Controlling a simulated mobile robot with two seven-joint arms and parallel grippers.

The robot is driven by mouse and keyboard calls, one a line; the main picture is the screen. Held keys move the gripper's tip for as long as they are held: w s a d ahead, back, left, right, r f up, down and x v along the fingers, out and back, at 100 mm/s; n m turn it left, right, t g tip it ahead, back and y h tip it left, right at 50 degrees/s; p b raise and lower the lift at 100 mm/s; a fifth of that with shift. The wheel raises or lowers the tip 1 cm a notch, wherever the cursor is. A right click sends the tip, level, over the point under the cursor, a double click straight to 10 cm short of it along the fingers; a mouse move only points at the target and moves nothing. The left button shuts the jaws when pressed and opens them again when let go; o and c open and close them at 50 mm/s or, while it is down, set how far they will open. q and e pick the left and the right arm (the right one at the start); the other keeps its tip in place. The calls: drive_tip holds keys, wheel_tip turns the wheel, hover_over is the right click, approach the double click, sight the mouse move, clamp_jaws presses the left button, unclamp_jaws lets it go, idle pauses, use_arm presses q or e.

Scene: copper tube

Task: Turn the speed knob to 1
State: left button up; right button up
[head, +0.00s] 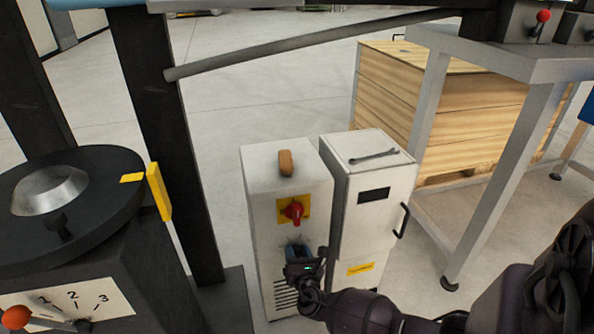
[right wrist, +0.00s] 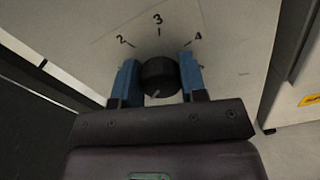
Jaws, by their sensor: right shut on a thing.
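The speed knob (right wrist: 158,75) is a black round knob on the pale front of a narrow cabinet (head: 262,215). In the right wrist view, a scale with the numerals 2, 3 and 4 (right wrist: 159,20) arcs above it. A short light mark shows low on the knob's face; I cannot tell which number it points to. My right gripper (right wrist: 158,70) has its blue fingers on both sides of the knob, shut on it. In the head view my right gripper (head: 298,254) is at the cabinet front and hides the knob. My left gripper is not in view.
A red switch on a yellow plate (head: 292,210) sits just above my right gripper. A second white cabinet (head: 378,190) with a handle stands to the right. At the left is a dark machine (head: 135,270) with a 2–3 scale and a red-ball lever (head: 16,317). A wooden crate (head: 390,90) stands behind.

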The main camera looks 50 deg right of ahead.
drive_tip(key=m, duration=0.5)
drive_tip(key=shift+d, duration=0.1)
drive_tip(key=shift+m, duration=2.2)
drive_tip(key=o, duration=0.9)
drive_tip(key=shift+f, duration=0.1)
drive_tip(key=shift+o, duration=0.2)
drive_tip(key=shift+s, duration=0.1)
